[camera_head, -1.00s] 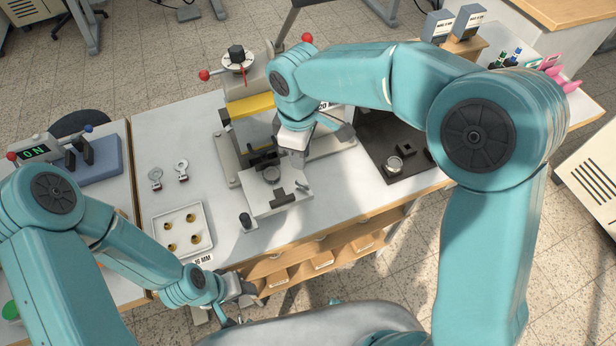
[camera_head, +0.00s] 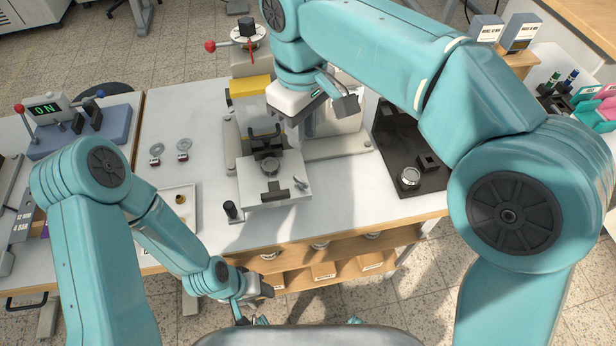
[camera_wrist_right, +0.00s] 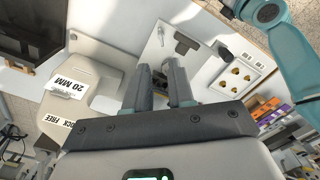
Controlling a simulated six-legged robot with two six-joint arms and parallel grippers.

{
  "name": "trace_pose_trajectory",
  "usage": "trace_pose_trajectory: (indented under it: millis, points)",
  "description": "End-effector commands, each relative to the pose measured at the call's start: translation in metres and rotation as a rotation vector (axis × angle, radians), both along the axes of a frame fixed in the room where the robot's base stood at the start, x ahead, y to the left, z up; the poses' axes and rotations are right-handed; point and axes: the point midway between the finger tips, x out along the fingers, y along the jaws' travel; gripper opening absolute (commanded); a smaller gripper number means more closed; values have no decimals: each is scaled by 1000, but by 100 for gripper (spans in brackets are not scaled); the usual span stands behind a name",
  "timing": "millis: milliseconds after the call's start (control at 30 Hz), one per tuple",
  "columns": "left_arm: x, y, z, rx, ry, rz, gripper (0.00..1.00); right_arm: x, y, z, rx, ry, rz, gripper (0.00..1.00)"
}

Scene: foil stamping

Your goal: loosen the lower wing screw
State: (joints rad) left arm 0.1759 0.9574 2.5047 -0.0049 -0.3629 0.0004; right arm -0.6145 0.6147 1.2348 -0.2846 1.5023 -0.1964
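The press (camera_head: 250,95) stands on the white bench, with a pale lower plate (camera_head: 258,196) at its front. A small silver piece that looks like a wing screw (camera_head: 301,183) sits at the plate's right front; a similar silver piece (camera_wrist_right: 160,38) shows in the right wrist view. My right gripper (camera_head: 292,135) is above and behind the plate, apart from that screw. In the right wrist view its fingers (camera_wrist_right: 164,72) are apart with nothing between them. My left gripper (camera_head: 255,290) hangs in front of the bench edge; its fingers are not clear.
A white tray (camera_head: 196,215) with a brass piece lies left of the press, partly behind my left arm. Two ringed parts (camera_head: 183,146) lie behind it. Shelf bins (camera_head: 325,270) sit below the bench.

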Motion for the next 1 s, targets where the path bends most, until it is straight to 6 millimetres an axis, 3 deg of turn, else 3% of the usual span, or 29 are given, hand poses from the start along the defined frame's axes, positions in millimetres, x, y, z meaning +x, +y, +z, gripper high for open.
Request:
trace_pose_trajectory:
  millis: [300,500,700,1000]
  points:
    - [0,0,-13,0,0,0,47,-1,0,-78,-2,5,1,23]
    - [0,0,-16,0,0,0,47,-1,-1,-119,-2,3,-1,23]
    - [0,0,-16,0,0,0,47,0,-2,-140,-1,2,0,23]
    - [0,0,-16,0,0,0,47,0,-3,-144,0,0,0,23]
